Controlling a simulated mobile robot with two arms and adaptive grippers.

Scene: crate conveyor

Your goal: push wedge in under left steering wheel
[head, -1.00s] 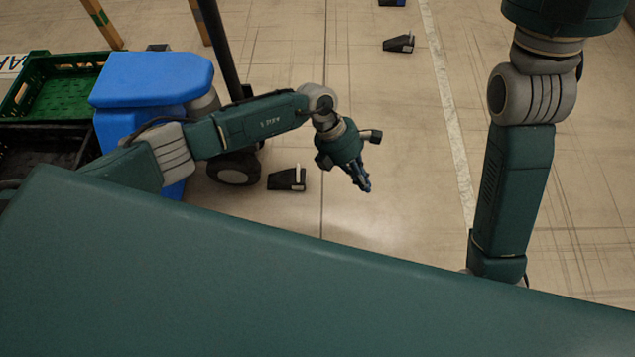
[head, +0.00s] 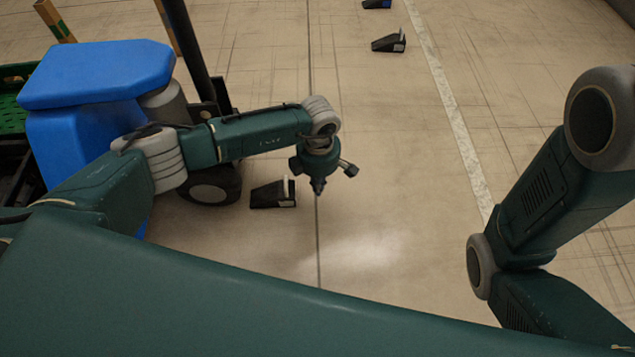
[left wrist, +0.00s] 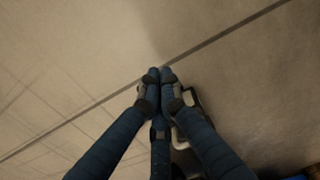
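A black wedge (head: 270,195) with a pale upright piece at its right end lies on the floor, just right of the vehicle's dark wheel (head: 213,186). A small gap seems to remain between its thin end and the wheel. My left gripper (head: 318,187) points down right of the wedge's tall end, apart from it in the picture. Its fingertips (left wrist: 160,75) meet in the left wrist view, with nothing between them. A part of the wedge (left wrist: 192,100) seems to show behind the fingers there. My right gripper is out of view; only right arm links show.
The blue vehicle body (head: 95,75) and a dark post (head: 190,45) stand at the left, close to my left arm. A green crate (head: 12,112) is at the left edge. Another black wedge (head: 388,43) lies farther back. The floor to the right is clear.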

